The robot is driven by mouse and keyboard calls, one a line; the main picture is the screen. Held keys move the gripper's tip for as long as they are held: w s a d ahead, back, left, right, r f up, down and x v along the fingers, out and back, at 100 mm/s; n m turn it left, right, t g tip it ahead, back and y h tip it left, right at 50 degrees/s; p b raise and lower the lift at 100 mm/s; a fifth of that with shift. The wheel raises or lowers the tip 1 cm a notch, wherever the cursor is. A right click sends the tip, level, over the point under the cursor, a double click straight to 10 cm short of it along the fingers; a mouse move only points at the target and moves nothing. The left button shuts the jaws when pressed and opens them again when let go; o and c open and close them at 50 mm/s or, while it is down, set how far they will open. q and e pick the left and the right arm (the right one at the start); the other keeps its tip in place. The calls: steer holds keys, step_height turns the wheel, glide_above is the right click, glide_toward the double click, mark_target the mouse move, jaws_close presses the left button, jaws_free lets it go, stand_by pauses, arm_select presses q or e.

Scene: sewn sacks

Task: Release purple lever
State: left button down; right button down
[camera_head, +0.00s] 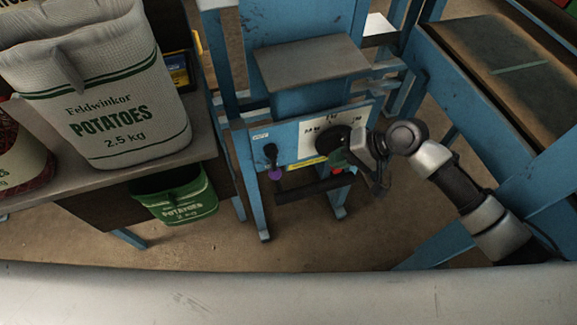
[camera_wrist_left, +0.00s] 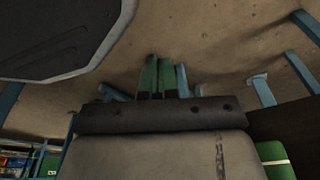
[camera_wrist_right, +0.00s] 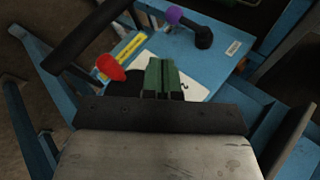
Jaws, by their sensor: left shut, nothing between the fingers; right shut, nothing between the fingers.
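The purple lever (camera_head: 275,173) has a purple knob on a black arm and hangs down at the left of the blue machine's front panel (camera_head: 288,152). Its knob also shows in the right wrist view (camera_wrist_right: 174,15), at the top. A red-knobbed lever (camera_head: 337,171) is at the panel's right; its red knob (camera_wrist_right: 110,67) is just left of my fingers in the right wrist view. My right gripper (camera_head: 338,158) is shut and empty in front of the red lever, apart from the purple one. Whether it touches the red lever I cannot tell. My left gripper (camera_wrist_left: 158,76) is shut and empty above the floor.
A potato sack (camera_head: 105,95) stands on the shelf at left, with a green sack (camera_head: 178,200) lower down. A black bar (camera_head: 312,190) crosses below the panel. A blue-framed table (camera_head: 505,70) is at right. Bare floor (camera_head: 300,235) lies in front of the machine.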

mark_target(273, 163)
steer(key=shift+a, duration=0.1)
